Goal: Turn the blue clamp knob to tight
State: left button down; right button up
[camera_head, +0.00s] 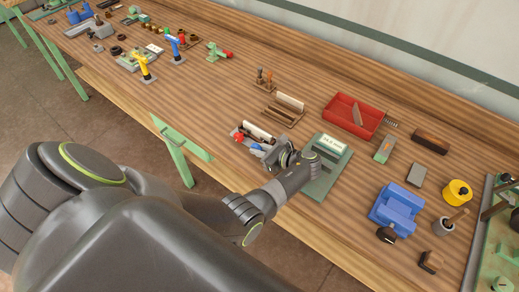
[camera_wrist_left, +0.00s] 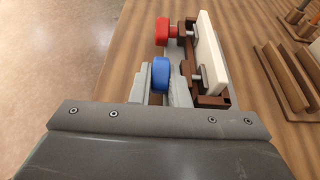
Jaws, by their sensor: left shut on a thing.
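The blue clamp knob (camera_wrist_left: 160,74) sits between the two grey fingers of my left gripper (camera_wrist_left: 159,88) in the left wrist view. The fingers are shut on its sides. In the head view, only a small part of the blue knob (camera_head: 256,147) shows beside my left gripper (camera_head: 268,152). A red knob (camera_wrist_left: 162,32) is on the same clamp fixture, beyond the blue one; it also shows in the head view (camera_head: 239,138). The fixture holds a white bar (camera_wrist_left: 212,55) against brown jaws. My gripper hides the near end of the fixture. My right gripper is not in view.
A green-grey box with a display (camera_head: 330,144) stands close to the right of my left wrist. A wooden rack (camera_head: 283,112) is behind the fixture. Bare bench lies left of the fixture.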

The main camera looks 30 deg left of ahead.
pick_arm(q)
jog(key=shift+s+f+y, duration=0.15)
jog(key=shift+f+y, duration=0.05)
jog(key=shift+y, duration=0.1)
dwell(0.4)
jog(key=c, duration=1.7)
grip_release()
jog(key=o, duration=0.3)
jog(key=shift+s+r, duration=0.1)
